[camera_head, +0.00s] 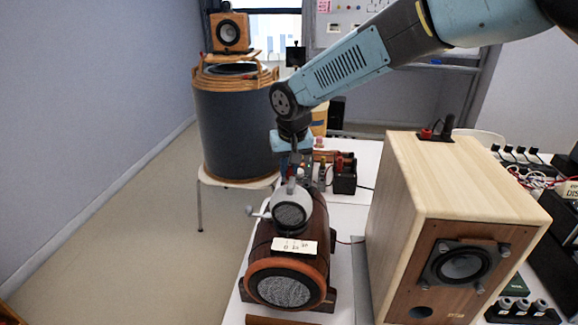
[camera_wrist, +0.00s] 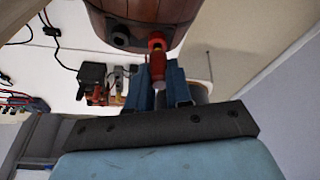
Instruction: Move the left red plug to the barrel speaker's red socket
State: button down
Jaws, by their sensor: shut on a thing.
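The barrel speaker (camera_head: 290,240), a dark wooden barrel with a round grille, lies on the white table in the head view. In the wrist view its wooden back (camera_wrist: 140,8) carries a black socket (camera_wrist: 120,36) and a red socket (camera_wrist: 155,40). My gripper (camera_wrist: 158,68) is shut on a red plug (camera_wrist: 158,64), with blue fingers on both sides of it. The plug is in line with the red socket and right at it; I cannot tell whether it is inserted. In the head view my gripper (camera_head: 296,165) is behind the barrel and the plug is hidden.
A black box with red plugs (camera_head: 345,174) stands behind the barrel; it also shows in the wrist view (camera_wrist: 92,76). A tall pale wooden speaker (camera_head: 440,190) stands at the right, with red and black connectors (camera_head: 437,131) on top. Loose cables (camera_wrist: 22,102) lie at the left.

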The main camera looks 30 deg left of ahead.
jog(key=shift+f, duration=0.9)
jog(key=c, duration=1)
grip_release()
jog(key=shift+o, duration=0.2)
jog(key=shift+r, duration=0.1)
jog(key=shift+r, duration=3.7)
